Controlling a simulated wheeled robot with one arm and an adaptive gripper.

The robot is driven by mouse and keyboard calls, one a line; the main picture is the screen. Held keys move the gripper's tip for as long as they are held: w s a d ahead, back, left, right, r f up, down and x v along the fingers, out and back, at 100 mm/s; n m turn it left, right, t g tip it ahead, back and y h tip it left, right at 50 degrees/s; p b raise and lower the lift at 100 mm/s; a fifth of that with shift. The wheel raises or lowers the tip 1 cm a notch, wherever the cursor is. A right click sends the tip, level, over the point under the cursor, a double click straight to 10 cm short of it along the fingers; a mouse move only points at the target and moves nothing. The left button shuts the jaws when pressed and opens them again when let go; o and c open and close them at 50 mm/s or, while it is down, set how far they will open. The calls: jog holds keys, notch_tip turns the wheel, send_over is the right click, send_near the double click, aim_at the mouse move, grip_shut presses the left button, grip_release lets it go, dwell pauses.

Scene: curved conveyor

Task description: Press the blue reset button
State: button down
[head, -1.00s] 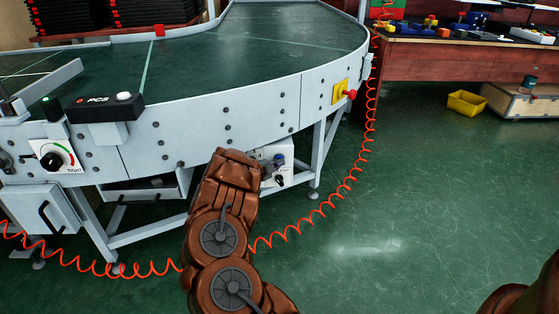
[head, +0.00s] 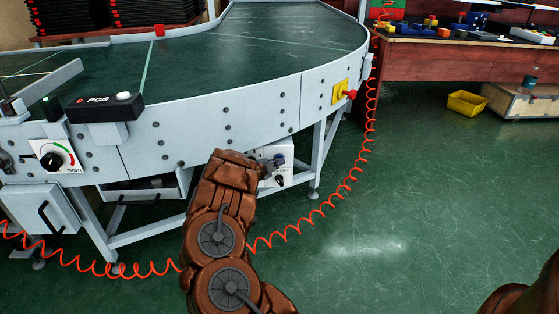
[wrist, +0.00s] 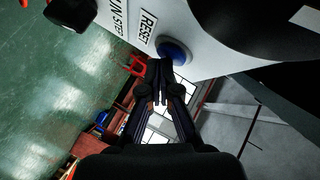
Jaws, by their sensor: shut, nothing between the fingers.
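The blue reset button (wrist: 174,52) is on a white control box, beside a "RESET" label (wrist: 147,28) in the wrist view. My gripper (wrist: 160,66) is shut and empty, with its fingertips overlapping the button's lower left edge in that view. I cannot tell whether they touch it. In the head view the white control box (head: 288,153) hangs under the conveyor's curved side, and my gripper (head: 272,165) is in front of it. The gripper and arm hide the box's left part, and the button is too small there to make out clearly.
A black knob (wrist: 72,10) is near the button. The conveyor (head: 240,110) curves above the box, with a red emergency button (head: 350,94) on its side. A coiled red hose (head: 335,200) loops below. Green floor is free at the right, before a yellow bin (head: 466,103).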

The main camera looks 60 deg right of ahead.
dwell(0.6)
jog(key=shift+s+a, duration=0.4)
jog(key=shift+a, duration=0.25)
jog(key=shift+s+a+p, duration=0.45)
jog(key=shift+s+a, duration=0.35)
jog(key=shift+a, duration=0.2)
jog(key=shift+s+a+p, duration=0.4)
jog(key=shift+s+a, duration=0.35)
jog(key=shift+a, duration=0.2)
